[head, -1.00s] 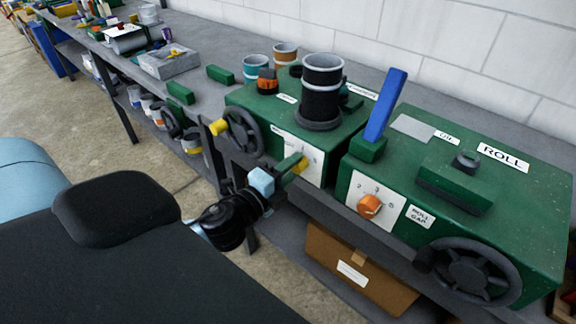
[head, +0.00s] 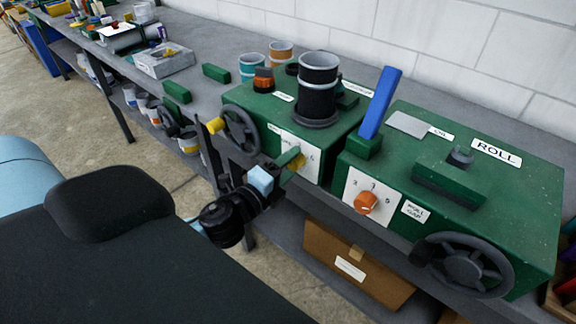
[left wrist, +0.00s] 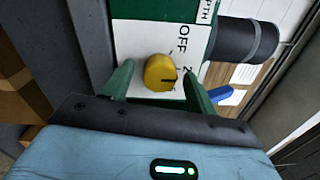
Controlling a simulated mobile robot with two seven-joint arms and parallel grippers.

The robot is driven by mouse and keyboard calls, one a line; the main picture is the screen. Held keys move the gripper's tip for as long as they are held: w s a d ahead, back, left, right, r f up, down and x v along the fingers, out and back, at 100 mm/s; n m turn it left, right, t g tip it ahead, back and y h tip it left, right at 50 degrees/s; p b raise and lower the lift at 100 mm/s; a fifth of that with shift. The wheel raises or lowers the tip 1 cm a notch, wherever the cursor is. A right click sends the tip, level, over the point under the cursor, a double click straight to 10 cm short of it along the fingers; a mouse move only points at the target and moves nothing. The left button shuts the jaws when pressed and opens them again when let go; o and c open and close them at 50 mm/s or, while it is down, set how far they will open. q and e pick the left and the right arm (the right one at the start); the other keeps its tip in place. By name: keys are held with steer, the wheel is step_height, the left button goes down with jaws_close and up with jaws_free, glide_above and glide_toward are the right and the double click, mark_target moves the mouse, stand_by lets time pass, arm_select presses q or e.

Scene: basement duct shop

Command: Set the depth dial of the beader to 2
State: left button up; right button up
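The beader is the green machine (head: 262,112) left of the ROLL machine. Its yellow depth dial (left wrist: 160,73) sits on a white plate (left wrist: 140,37) marked OFF, under a partly cut-off label ending in "PTH". A dark pointer line on the dial points right in the left wrist view, toward a figure that looks like a 2, partly hidden by a finger. My left gripper (left wrist: 160,88) is open, its green fingers on either side of the dial with gaps. In the head view my left gripper (head: 289,160) is at the plate and partly hides the dial. My right gripper is not in view.
The ROLL machine (head: 500,205) has an orange dial (head: 366,202), a blue lever (head: 380,103) and a dark handwheel (head: 464,264). The beader's handwheel (head: 240,130) is close left of my gripper. A cardboard box (head: 325,255) sits on the shelf below.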

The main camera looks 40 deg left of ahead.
arm_select(q)
steer(key=shift+s, duration=0.1)
steer(key=shift+s+f, duration=0.2)
steer(key=shift+s, duration=0.4)
steer(key=s+b, duration=0.1)
steer(key=s, duration=0.5)
steer(key=shift+s+a+b, duration=0.25)
steer(key=shift+b, duration=0.05)
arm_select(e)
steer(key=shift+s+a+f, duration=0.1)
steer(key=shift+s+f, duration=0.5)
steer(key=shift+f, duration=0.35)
arm_select(q)
steer(key=shift+r, duration=0.1)
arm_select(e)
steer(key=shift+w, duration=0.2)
